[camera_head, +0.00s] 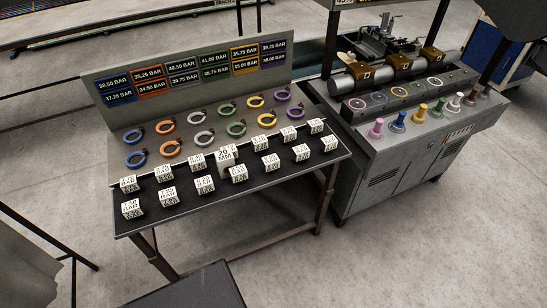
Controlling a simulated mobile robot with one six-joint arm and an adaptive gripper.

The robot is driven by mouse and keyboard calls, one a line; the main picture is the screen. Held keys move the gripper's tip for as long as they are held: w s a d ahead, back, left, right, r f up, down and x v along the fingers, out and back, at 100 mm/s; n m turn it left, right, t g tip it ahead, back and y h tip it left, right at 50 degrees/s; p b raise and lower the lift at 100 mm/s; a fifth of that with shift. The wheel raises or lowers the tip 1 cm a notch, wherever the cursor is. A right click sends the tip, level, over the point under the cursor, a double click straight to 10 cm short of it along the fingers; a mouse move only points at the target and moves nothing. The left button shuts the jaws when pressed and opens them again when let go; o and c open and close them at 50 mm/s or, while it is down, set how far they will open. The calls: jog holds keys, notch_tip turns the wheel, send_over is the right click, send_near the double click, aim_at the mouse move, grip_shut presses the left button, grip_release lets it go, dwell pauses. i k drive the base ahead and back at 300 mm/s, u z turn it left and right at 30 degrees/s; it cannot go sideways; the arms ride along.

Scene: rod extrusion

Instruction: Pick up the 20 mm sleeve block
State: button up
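A white block marked "20 MM" (226,155) stands in the back row of white blocks on the table (275,183). It looks larger and taller than the blocks around it, and its label faces me. One smaller white block (197,163) stands to its left. Another small white block (239,173) stands just in front of it and to the right, close to its lower part. I cannot tell whether they touch. My gripper is not in this view.
Several coloured rings (203,137) hang on the sloped panel behind the blocks, below a board of pressure labels (190,78). A grey machine (400,165) with coloured knobs stands close to the table's right end. Open floor (400,255) lies at the front right.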

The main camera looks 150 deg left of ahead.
aim_at(224, 158)
jog(key=u, duration=0.7)
jog(key=k, duration=0.15)
jog(key=u, duration=3.2)
jog(key=k, duration=0.2)
jog(key=u, duration=1.3)
